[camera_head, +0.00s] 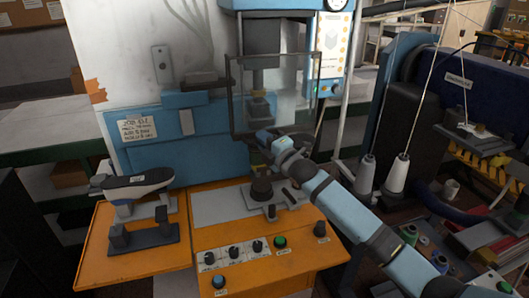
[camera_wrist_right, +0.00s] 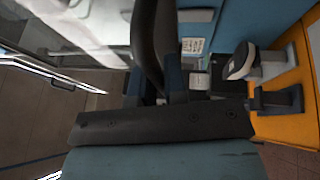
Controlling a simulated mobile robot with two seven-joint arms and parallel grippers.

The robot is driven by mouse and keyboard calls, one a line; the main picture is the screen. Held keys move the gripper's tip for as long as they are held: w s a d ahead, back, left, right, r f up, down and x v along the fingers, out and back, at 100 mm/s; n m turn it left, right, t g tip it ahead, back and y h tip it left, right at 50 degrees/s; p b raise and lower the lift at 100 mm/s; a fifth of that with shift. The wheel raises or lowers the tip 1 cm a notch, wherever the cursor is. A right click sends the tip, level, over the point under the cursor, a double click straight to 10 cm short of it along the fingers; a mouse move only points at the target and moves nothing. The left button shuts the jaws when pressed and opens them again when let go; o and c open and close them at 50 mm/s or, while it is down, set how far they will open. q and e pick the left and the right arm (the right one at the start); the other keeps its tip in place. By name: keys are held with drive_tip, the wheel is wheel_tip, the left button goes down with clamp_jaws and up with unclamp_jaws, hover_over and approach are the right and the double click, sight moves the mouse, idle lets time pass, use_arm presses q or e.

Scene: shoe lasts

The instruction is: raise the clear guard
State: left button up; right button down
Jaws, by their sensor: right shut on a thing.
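The clear guard (camera_head: 297,92) is a see-through panel in a dark frame, hanging upright in front of the press head. Its lower edge is above the machine's orange bed. My right gripper (camera_head: 264,139) is at the guard's lower edge, shut on its dark frame bar. In the right wrist view the dark bar of the guard (camera_wrist_right: 145,35) runs between the fingers of my right gripper (camera_wrist_right: 154,84). The exact contact is partly hidden by the gripper's body. My left gripper is not in view.
The orange control panel (camera_head: 225,270) with knobs and buttons is below. A dark round pad (camera_head: 262,190) stands under the guard. A shoe last (camera_head: 133,184) rests on a stand at the left. White thread cones (camera_head: 398,173) stand at the right.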

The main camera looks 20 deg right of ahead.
wheel_tip(320, 180, up, 3)
drive_tip(key=shift+f+p, duration=0.15)
drive_tip(key=shift+p, duration=0.2)
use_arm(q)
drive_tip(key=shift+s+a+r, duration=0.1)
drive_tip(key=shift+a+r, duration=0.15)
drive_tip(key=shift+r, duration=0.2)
use_arm(e)
drive_tip(key=c, duration=1.2)
unclamp_jaws()
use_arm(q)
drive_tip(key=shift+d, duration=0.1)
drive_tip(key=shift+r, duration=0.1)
use_arm(e)
drive_tip(key=shift+s+d+f, duration=0.2)
drive_tip(key=shift+s, duration=0.2)
use_arm(q)
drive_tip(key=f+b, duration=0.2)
drive_tip(key=b, duration=0.1)
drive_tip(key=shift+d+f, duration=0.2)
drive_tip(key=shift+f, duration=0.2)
use_arm(e)
drive_tip(key=v, duration=1.3)
drive_tip(key=shift+r, duration=0.2)
